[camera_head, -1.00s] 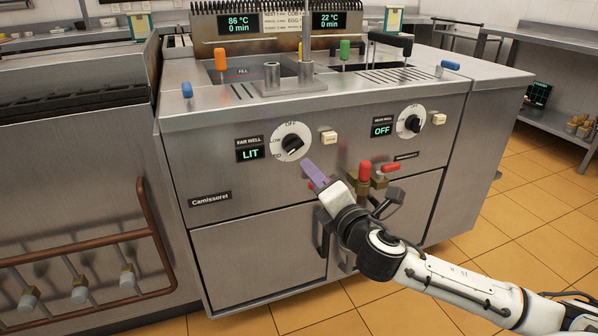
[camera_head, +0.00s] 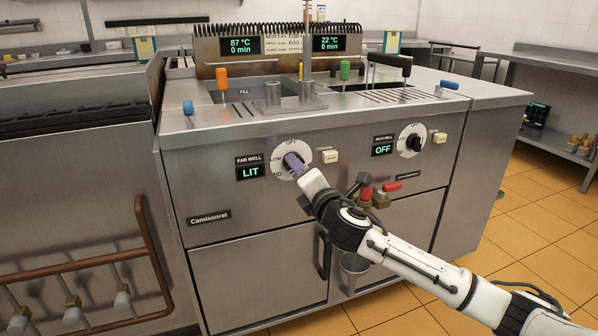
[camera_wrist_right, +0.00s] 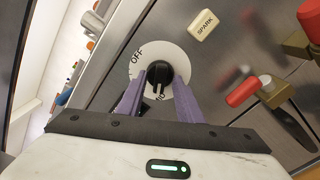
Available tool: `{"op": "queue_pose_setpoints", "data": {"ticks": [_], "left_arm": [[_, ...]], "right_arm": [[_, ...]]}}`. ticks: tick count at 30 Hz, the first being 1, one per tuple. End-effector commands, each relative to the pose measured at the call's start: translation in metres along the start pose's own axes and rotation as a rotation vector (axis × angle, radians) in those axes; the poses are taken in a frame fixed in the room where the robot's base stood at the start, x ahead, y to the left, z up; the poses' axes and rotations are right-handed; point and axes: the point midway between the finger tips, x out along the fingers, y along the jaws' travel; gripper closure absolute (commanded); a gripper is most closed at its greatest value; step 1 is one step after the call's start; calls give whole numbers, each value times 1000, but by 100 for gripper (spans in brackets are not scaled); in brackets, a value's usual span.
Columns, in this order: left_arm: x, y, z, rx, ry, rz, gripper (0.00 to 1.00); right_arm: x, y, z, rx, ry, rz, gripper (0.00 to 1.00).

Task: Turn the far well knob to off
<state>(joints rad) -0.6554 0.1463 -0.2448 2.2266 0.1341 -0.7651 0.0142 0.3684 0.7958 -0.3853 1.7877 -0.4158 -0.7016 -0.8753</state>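The far well knob (camera_wrist_right: 158,73) is a black knob on a white dial marked OFF, LOW and MID, on the steel front. In the head view, its dial (camera_head: 279,161) is partly covered by my right gripper (camera_head: 292,160). The far well display (camera_head: 250,172) reads LIT. In the wrist view, my right gripper's purple fingers (camera_wrist_right: 164,84) stand apart, one on each side of the knob; a firm squeeze does not show. The OFF mark is left of the knob there. My left gripper is not in view.
A cream spark button (camera_head: 330,156) sits right of the dial. The near well knob (camera_head: 411,143) is farther right, its display (camera_head: 383,150) reading OFF. Red-handled valves (camera_head: 366,188) stick out below. An orange-topped handle (camera_head: 222,78) stands on top.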

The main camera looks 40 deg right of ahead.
Motion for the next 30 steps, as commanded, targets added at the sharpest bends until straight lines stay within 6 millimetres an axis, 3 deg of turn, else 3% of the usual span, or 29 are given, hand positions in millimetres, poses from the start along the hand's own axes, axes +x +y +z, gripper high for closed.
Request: {"op": "queue_pose_setpoints", "data": {"ticks": [4, 10, 20, 30], "left_arm": [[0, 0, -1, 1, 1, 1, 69], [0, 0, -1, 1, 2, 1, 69], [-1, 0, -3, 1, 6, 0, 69], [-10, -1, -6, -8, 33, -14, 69]], "right_arm": [[0, 0, 0, 0, 1, 0, 67], [0, 0, 0, 0, 0, 0, 100], [0, 0, 0, 30, 1, -1, 100], [-1, 1, 0, 240, 2, -2, 100]]}}
